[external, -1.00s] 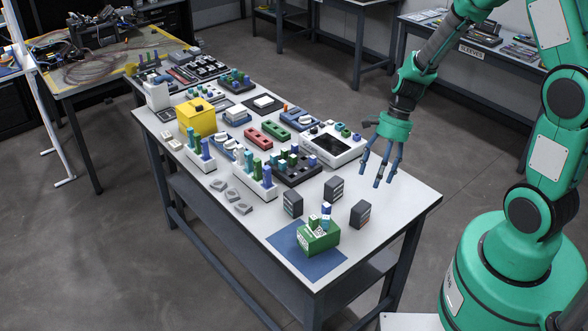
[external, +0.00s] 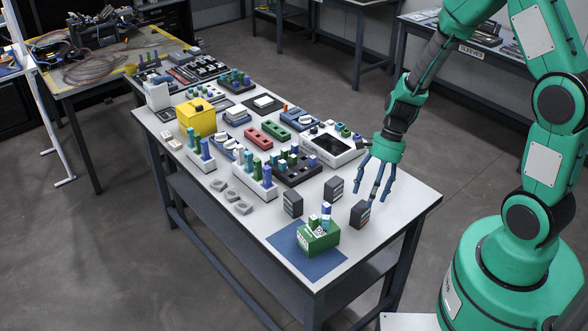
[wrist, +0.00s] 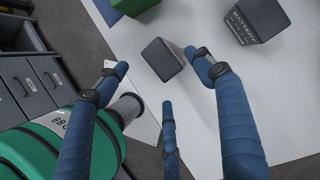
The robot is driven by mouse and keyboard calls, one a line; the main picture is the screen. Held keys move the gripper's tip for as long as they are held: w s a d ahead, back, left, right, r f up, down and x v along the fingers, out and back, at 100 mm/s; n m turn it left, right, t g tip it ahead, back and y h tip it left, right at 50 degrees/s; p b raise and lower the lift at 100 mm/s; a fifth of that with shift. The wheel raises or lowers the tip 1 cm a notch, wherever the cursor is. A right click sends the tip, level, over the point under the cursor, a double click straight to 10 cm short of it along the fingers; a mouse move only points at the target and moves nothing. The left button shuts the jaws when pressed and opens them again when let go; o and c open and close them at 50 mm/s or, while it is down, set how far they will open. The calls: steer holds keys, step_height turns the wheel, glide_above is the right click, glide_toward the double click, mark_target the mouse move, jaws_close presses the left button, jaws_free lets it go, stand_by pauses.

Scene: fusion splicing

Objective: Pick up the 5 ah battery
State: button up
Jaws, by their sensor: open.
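Three dark grey battery-like blocks stand near the front of the table: a left one (external: 293,204), a back one (external: 334,188) and a right one (external: 360,213). Their labels are too small to read, so I cannot tell which is the 5 ah battery. My gripper (external: 375,194) is open and empty, with fingers pointing down close above the right block. In the wrist view, that block (wrist: 162,59) lies between and a little beyond the spread fingers (wrist: 157,78). Another dark block (wrist: 258,19) stands at the upper right there.
A green box (external: 318,237) holding small items sits on a blue mat (external: 318,265) at the front corner. Grey pieces, coloured racks and a yellow box (external: 196,118) fill the table farther back. The table (external: 405,200) is bare at the right edge.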

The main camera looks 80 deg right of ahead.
mark_target(363, 214)
steer(key=shift+x, duration=1.05)
steer(key=shift+f, duration=0.2)
steer(key=shift+b+x, duration=1.35)
steer(key=shift+x, duration=1.1)
steer(key=c, duration=1.7)
steer(key=shift+o, duration=0.2)
steer(key=shift+r, duration=0.15)
